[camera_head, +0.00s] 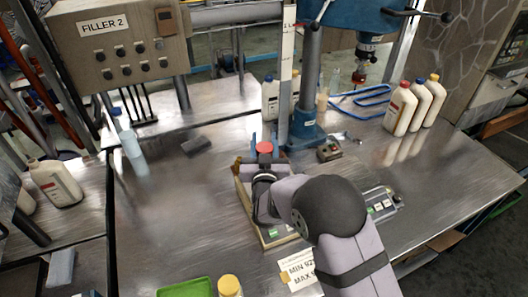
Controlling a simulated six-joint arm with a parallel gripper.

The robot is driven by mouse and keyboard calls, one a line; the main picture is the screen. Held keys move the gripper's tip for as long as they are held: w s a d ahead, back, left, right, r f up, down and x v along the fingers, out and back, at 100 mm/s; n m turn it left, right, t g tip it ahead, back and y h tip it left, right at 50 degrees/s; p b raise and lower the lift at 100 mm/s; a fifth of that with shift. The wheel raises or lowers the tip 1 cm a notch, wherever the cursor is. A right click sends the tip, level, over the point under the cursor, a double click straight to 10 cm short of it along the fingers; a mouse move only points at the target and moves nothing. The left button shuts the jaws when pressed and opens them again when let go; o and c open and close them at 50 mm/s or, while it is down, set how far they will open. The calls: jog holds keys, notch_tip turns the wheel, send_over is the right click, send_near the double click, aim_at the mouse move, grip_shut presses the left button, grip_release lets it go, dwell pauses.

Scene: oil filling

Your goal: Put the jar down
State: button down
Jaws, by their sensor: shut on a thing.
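A red round lid (264,148), which looks like the top of the jar, shows at the end of my arm. My gripper (264,140) is shut on the jar, with blue finger-like parts on either side of the lid. The jar's body is mostly hidden behind my wrist. It is over or at the far end of a scale-like platform (243,208) with a pale, wood-coloured edge. I cannot tell whether the jar touches the surface below. A second container with a yellow lid (230,286) stands at the front edge of the view.
The blue drill-like stand (304,132) rises close behind my gripper. White bottles (400,108) stand at the back right. A small control box (329,152), a clear bottle (130,142), a green tray (186,289) and a sign (298,268) are around.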

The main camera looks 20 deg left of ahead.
jog(key=shift+r+b, duration=0.4)
jog(key=shift+r, duration=1.9)
jog(key=shift+d, duration=0.1)
